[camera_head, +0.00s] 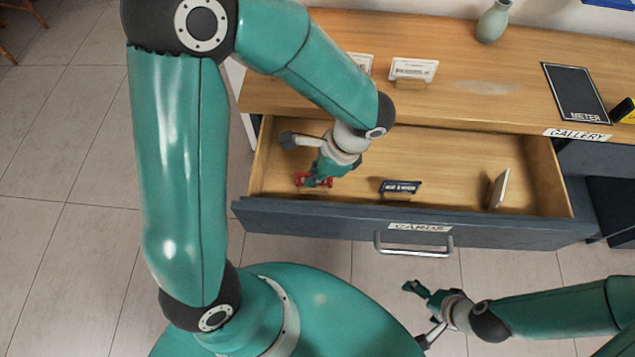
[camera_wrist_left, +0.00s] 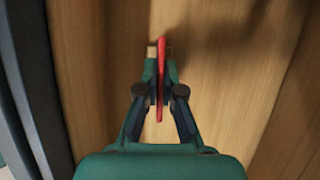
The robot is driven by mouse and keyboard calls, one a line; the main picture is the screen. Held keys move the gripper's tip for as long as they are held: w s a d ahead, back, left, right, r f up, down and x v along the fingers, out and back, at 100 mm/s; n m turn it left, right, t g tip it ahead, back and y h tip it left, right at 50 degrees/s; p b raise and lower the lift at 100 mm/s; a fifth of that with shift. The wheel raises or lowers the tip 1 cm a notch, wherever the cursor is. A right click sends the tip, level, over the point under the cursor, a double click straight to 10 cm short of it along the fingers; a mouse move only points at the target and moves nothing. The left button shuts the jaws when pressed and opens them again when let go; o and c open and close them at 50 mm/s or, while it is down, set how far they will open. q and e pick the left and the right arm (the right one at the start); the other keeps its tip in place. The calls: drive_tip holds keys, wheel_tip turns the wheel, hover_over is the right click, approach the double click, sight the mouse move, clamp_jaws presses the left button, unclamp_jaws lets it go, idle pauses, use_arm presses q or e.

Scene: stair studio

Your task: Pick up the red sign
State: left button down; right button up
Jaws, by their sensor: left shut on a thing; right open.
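The red sign (camera_head: 301,178) stands in the left part of the open drawer, seen partly behind my gripper. My left gripper (camera_head: 318,180) reaches down into the drawer and is shut on the red sign. In the left wrist view the red sign (camera_wrist_left: 161,80) shows edge-on as a thin upright strip between the two fingertips (camera_wrist_left: 161,92). Whether it touches the drawer floor I cannot tell. My right gripper (camera_head: 420,315) is open and empty, in front of the drawer at the lower right.
The drawer (camera_head: 330,221) is pulled out, with a metal handle (camera_head: 413,250). Inside are a blue sign (camera_head: 401,187) and a pale tilted card (camera_head: 498,189). On the top are white signs (camera_head: 413,69), a vase (camera_head: 493,21) and a dark METER board (camera_head: 576,92).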

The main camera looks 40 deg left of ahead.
use_arm(q)
drive_tip(key=shift+r, duration=0.1)
wheel_tip(320, 180, up, 20)
drive_tip(key=p, duration=0.4)
idle(0.3)
idle(0.5)
